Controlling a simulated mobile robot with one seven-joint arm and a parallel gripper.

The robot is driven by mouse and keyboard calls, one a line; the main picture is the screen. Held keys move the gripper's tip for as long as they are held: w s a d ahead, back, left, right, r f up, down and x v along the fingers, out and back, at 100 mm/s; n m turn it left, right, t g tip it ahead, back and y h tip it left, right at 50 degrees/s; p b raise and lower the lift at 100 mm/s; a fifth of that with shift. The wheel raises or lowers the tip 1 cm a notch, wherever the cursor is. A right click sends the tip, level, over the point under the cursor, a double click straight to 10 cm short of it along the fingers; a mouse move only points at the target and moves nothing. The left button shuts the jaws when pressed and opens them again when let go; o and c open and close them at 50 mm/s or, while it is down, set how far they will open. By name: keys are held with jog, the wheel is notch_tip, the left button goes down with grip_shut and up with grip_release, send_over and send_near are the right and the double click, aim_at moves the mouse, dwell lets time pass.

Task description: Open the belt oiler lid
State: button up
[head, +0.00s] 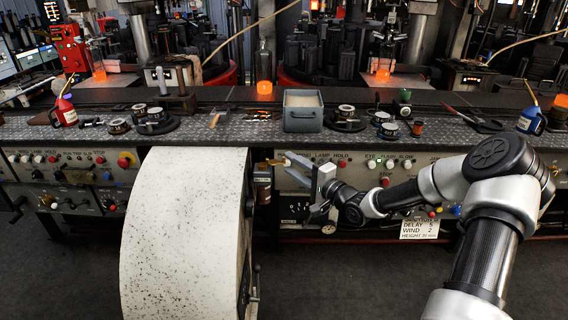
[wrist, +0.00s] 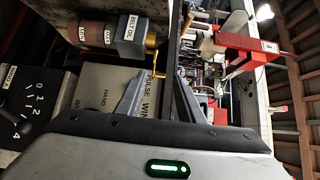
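The belt oiler (head: 263,187) is a small brown vessel on the panel front, just right of the big pale drum, with a brass piece (head: 273,162) at its top. In the wrist view, turned sideways, the oiler (wrist: 92,33) shows MIN and MAX labels and a grey block (wrist: 134,38) marked BELT OIL. A brass fitting (wrist: 151,43) sits at that block's edge. I cannot tell which part is the lid or how far it stands open. My gripper (head: 303,186) is just right of the oiler. In the wrist view its fingers (wrist: 160,97) are apart, with nothing visibly held.
The pale speckled drum (head: 185,230) stands close left of the oiler. A control panel (head: 385,165) with knobs and buttons lies behind my arm. Above is a metal ledge (head: 235,128) with a grey box (head: 303,118) and several round moulds. The floor (head: 350,285) in front is clear.

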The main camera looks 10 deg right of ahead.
aim_at(284, 159)
jog(key=shift+b+x, duration=0.3)
jog(key=shift+x, duration=1.95)
jog(key=shift+c, duration=0.2)
grip_shut()
